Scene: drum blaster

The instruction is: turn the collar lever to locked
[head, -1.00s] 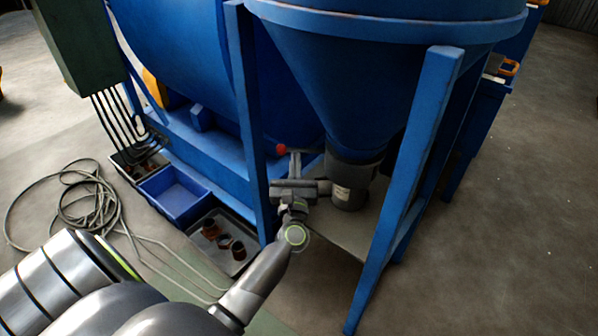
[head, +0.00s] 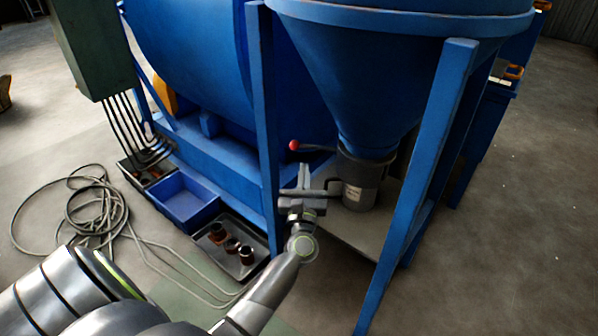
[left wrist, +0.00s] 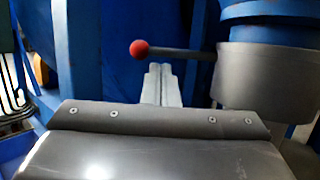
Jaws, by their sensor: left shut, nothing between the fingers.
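The collar lever (head: 316,149) is a dark rod with a red ball knob (head: 293,145). It sticks out to the left from the grey collar (head: 364,180) under the blue hopper cone. In the left wrist view the red knob (left wrist: 139,48) is at upper middle, and the rod runs right to the grey collar (left wrist: 262,78). My left gripper (head: 304,172) is shut and empty, on the near side of the lever. In the left wrist view its fingertips (left wrist: 160,72) show just below the rod, right of the knob. Contact is not clear. My right gripper is out of view.
A blue frame post (head: 266,130) stands left of my gripper, another (head: 420,180) to the right. A blue bin (head: 182,202) and a dark tray (head: 226,262) with several brown parts lie on the floor at left. A coiled cable (head: 70,215) lies farther left.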

